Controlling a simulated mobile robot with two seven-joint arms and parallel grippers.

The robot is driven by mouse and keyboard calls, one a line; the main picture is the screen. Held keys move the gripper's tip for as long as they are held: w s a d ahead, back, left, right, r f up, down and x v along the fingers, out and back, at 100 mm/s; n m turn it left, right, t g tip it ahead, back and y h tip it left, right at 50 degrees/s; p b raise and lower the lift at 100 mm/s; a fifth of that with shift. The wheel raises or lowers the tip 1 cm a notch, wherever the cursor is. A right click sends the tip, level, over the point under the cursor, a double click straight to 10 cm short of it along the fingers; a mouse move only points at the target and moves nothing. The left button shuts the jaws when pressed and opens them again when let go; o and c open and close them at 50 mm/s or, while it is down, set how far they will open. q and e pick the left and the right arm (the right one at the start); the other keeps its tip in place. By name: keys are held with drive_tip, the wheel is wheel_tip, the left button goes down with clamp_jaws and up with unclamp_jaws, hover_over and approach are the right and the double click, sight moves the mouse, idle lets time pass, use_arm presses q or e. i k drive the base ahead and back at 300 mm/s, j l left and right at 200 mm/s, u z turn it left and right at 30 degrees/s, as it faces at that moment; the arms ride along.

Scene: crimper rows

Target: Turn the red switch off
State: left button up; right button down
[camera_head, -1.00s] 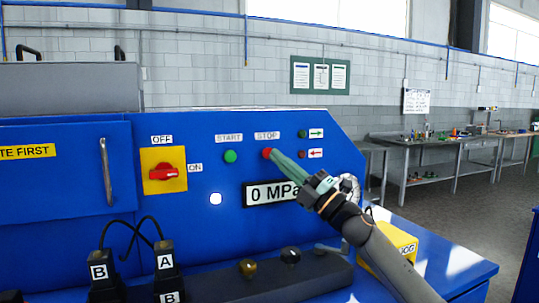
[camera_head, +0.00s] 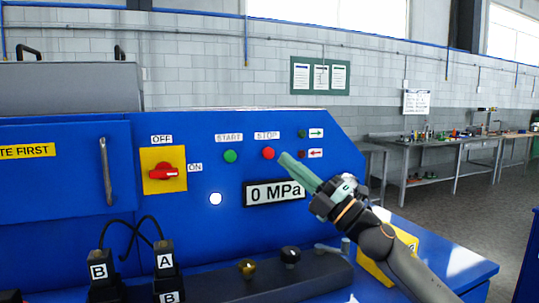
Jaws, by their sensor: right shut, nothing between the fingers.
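The red switch (camera_head: 164,172) is a rotary knob on a yellow plate (camera_head: 178,184) on the blue machine panel. Its handle lies about level, toward the ON label (camera_head: 195,167) at its right. The OFF label (camera_head: 162,140) is above the plate. My right gripper (camera_head: 283,156) has long green fingers that are shut and empty. Its tips are just right of the red STOP button (camera_head: 268,153) and apart from it, well to the right of the switch. My left gripper is not in view.
A green START button (camera_head: 230,156) and a lit white lamp (camera_head: 215,199) lie between switch and gripper. The display (camera_head: 274,193) reads 0 MPa. Plugs marked A (camera_head: 165,262) and B (camera_head: 100,270) with looped black cables stand below the switch. A door handle (camera_head: 107,171) is at left.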

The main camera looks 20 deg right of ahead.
sight(163, 171)
drive_tip(key=k+l, duration=0.8)
drive_tip(key=k, duration=0.05)
